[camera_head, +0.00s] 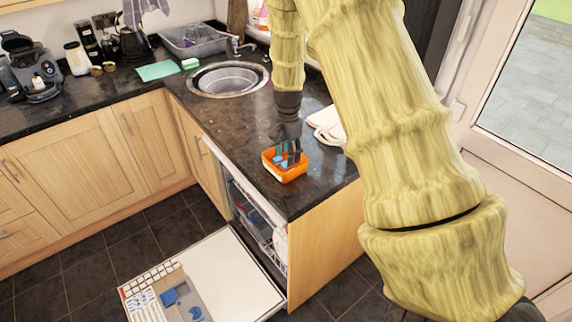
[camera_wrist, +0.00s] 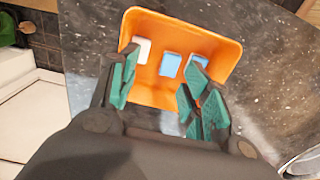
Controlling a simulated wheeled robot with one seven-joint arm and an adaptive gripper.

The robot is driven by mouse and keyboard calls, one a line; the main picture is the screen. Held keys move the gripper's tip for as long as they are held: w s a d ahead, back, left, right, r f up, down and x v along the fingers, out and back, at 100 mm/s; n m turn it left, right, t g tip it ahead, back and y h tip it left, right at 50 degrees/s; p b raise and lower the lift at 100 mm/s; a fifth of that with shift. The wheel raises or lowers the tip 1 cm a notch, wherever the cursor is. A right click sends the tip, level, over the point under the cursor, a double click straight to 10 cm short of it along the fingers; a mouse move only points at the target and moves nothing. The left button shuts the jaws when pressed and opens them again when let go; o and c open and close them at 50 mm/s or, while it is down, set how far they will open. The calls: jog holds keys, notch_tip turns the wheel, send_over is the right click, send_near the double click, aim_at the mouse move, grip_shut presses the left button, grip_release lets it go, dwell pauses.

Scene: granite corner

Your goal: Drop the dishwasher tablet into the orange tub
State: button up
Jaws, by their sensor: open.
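The orange tub (camera_head: 291,175) stands on the dark worktop near its corner, and fills the upper middle of the wrist view (camera_wrist: 222,48). In it I see small tablets: a whitish one (camera_wrist: 142,50), a blue one (camera_wrist: 170,66) and another blue one (camera_wrist: 194,66). A further pale blue patch (camera_wrist: 169,123) shows lower down between my fingers; I cannot tell whether it is a tablet or where it rests. My gripper (camera_wrist: 157,92) is over the tub, pointing down, with its green-padded fingers apart. The head view shows it low at the tub (camera_head: 287,158).
A round sink (camera_head: 228,79) lies behind the tub, with a green cloth (camera_head: 157,70) to its left. Folded white cloth (camera_head: 326,123) lies right of the tub. The dishwasher door (camera_head: 232,272) hangs open below the worktop edge. The worktop between sink and tub is clear.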

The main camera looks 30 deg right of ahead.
notch_tip(320, 180, up, 12)
dwell(0.6)
jog(key=shift+d+f, duration=0.1)
jog(key=shift+f, duration=0.05)
